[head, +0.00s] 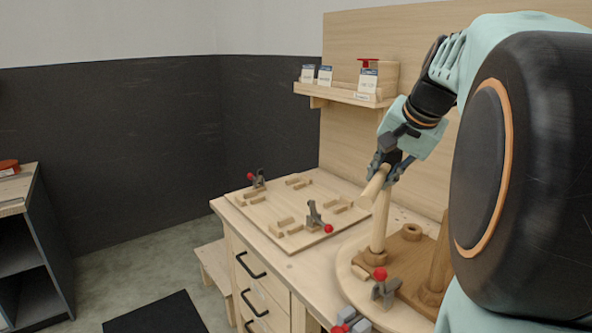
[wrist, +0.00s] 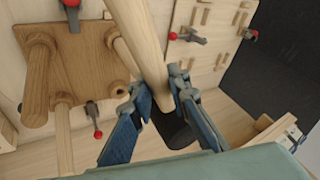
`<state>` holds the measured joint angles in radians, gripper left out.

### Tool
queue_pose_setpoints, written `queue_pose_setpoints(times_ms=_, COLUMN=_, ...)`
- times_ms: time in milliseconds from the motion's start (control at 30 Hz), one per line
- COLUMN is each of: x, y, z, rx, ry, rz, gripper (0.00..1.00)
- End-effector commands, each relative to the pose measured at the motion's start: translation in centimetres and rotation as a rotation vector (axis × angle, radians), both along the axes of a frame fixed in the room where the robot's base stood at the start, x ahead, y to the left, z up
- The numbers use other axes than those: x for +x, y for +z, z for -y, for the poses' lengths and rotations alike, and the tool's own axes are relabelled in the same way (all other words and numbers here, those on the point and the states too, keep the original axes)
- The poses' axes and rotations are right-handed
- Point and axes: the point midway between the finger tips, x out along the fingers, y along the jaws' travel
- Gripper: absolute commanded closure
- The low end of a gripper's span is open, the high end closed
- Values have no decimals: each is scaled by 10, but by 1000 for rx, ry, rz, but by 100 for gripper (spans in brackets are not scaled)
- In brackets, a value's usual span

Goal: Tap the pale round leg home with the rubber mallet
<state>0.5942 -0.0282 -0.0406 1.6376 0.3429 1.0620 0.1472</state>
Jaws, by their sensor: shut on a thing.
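My gripper (head: 388,168) is shut on the rubber mallet's pale handle (head: 373,188). The handle runs up the wrist view (wrist: 147,45) between the fingers (wrist: 158,98). The dark mallet head (wrist: 175,131) sits just beyond the fingers, partly hidden by them. The pale round leg (head: 380,222) stands upright in a collar on the brown seat (head: 403,254). In the wrist view the leg (wrist: 118,45) is beside the handle and partly covered by it. The mallet is over the leg's upper end; I cannot tell whether they touch.
A brown leg (head: 436,262) stands on the seat, with an open ring (head: 411,232) behind. A red-knobbed clamp (head: 384,288) stands in front. A board with blocks and clamps (head: 283,228) lies left. A shelf (head: 340,95) with cards is on the back panel.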

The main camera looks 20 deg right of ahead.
Motion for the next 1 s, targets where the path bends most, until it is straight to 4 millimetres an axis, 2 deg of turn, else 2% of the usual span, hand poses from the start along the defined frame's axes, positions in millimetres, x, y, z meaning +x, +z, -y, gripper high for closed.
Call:
queue_pose_setpoints(times_ms=33, x=-2, y=-13, z=-1, rx=9, ry=2, rz=-15, gripper=100)
queue_pose_setpoints(times_ms=333, x=-3, y=-13, z=-2, rx=15, ry=2, rz=-26, gripper=100)
queue_pose_setpoints(times_ms=467, x=-3, y=1, z=-2, rx=16, ry=2, rz=-26, gripper=100)
queue_pose_setpoints(times_ms=600, x=-3, y=25, z=-2, rx=14, ry=1, rz=-22, gripper=100)
queue_pose_setpoints(times_ms=700, x=-3, y=35, z=-2, rx=12, ry=1, rz=-19, gripper=100)
queue_pose_setpoints(times_ms=1000, x=-2, y=35, z=-1, rx=9, ry=1, rz=-15, gripper=100)
